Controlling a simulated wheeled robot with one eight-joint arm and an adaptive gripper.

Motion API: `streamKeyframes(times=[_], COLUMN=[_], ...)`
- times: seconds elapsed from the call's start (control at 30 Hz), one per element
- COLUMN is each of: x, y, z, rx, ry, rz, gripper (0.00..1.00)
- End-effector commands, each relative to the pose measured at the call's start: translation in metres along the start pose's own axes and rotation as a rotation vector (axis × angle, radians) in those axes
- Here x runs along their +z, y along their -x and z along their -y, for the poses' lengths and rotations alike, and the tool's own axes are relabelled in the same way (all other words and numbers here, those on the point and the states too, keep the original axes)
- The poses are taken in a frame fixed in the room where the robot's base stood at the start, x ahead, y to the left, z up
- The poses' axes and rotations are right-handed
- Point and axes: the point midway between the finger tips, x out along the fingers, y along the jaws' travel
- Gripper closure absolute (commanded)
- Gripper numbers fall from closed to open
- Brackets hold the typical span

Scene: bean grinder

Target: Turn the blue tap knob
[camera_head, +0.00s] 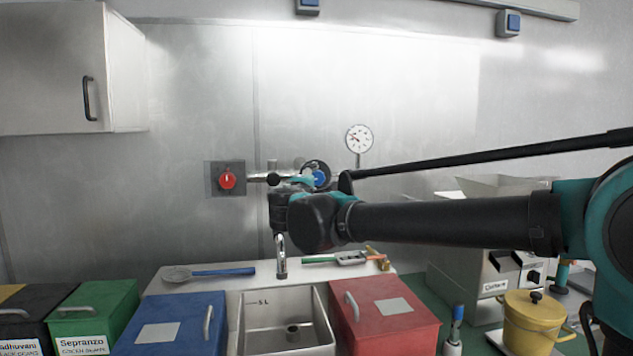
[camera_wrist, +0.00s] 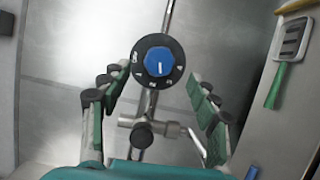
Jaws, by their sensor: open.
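The blue tap knob (camera_wrist: 159,62) sits at the centre of a black numbered dial (camera_wrist: 178,78) in the wrist view. A white mark on the knob points roughly along the picture's vertical. My gripper (camera_wrist: 158,90) is open, with its green-padded fingers on either side of the dial and apart from it. In the head view the blue knob (camera_head: 320,178) shows on the wall, partly hidden behind my gripper (camera_head: 305,185).
A round gauge (camera_head: 359,139) stands above right of the knob. Below are a faucet (camera_head: 281,262), a sink (camera_head: 262,303), a blue box (camera_head: 178,312) and a red box (camera_head: 385,318). The wrist view shows pipe fittings (camera_wrist: 142,134) below the dial.

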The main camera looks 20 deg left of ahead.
Motion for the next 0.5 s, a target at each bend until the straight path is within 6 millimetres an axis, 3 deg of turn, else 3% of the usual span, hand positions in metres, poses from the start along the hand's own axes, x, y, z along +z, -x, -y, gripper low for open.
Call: streamKeyframes(times=[0.2,0.5], x=[-0.001,0.000], y=[0.037,0.052], z=[0.000,0.000], rx=[0.000,0.000], ry=[0.000,0.000], rz=[-0.002,0.000], gripper=[0.39,0.39])
